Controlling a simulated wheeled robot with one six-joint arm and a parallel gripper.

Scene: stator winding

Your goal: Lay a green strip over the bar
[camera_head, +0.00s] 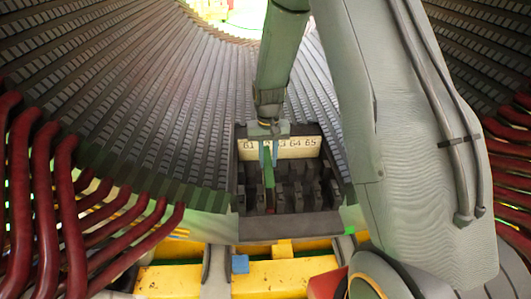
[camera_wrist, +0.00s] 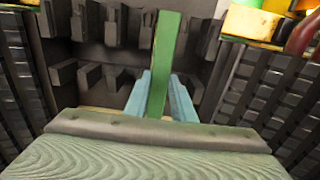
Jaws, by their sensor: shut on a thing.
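My gripper (camera_head: 269,160) is in front of a dark slotted rack and is shut on a green strip (camera_head: 268,172). In the wrist view the strip (camera_wrist: 164,62) stands out between the two light blue fingers (camera_wrist: 160,98) and reaches forward past their tips. In the head view the strip hangs down from the fingers toward the slots. I cannot tell if its lower end touches the rack. I cannot pick out the bar in either view.
The dark rack (camera_head: 283,228) has a pale number label (camera_head: 305,143) at its back and upright dividers. Ribbed stator walls (camera_head: 150,90) curve around it. Red bent bars (camera_head: 75,215) stand at the left, more at the right. A yellow beam (camera_head: 285,278) lies in front.

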